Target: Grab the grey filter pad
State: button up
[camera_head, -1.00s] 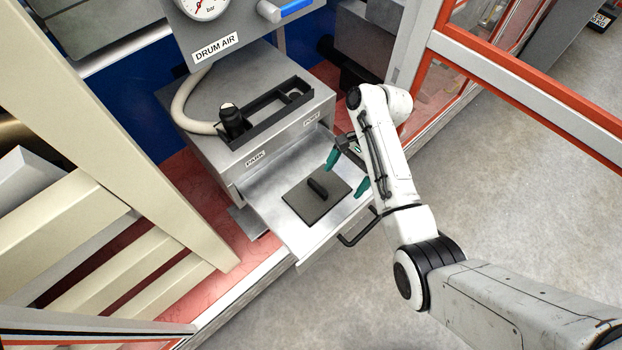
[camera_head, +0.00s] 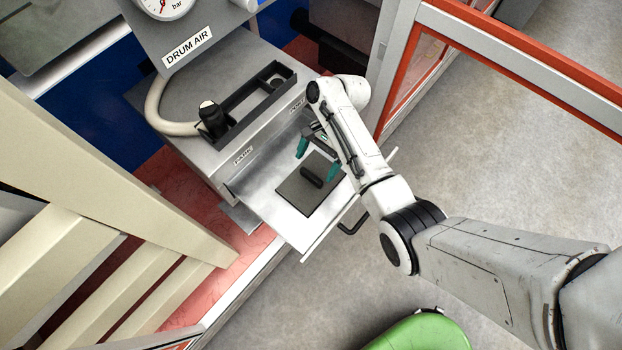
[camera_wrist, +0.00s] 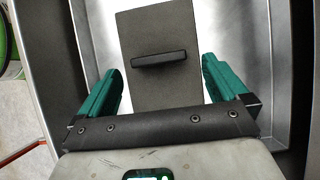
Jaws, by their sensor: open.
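My gripper (camera_head: 317,160) is open and empty, with green fingers, above the far right part of the pad. In the wrist view, the pad (camera_wrist: 157,84) runs up between and beyond my gripper's fingers (camera_wrist: 158,77). Its bar handle (camera_wrist: 159,59) lies crosswise, ahead of the fingertips. The fingers appear apart from the handle.
The drawer has raised side walls and a black pull handle (camera_head: 352,224) at its front. A black rack (camera_head: 245,105) with a hose-fed black nozzle (camera_head: 211,119) stands on the cabinet above. A pale slatted barrier (camera_head: 120,165) is at left, and an orange-edged frame (camera_head: 530,68) at right.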

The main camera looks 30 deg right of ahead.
aim_at(312, 175)
jog(key=x, duration=0.4)
jog(key=shift+s+f, duration=0.15)
jog(key=c, duration=1)
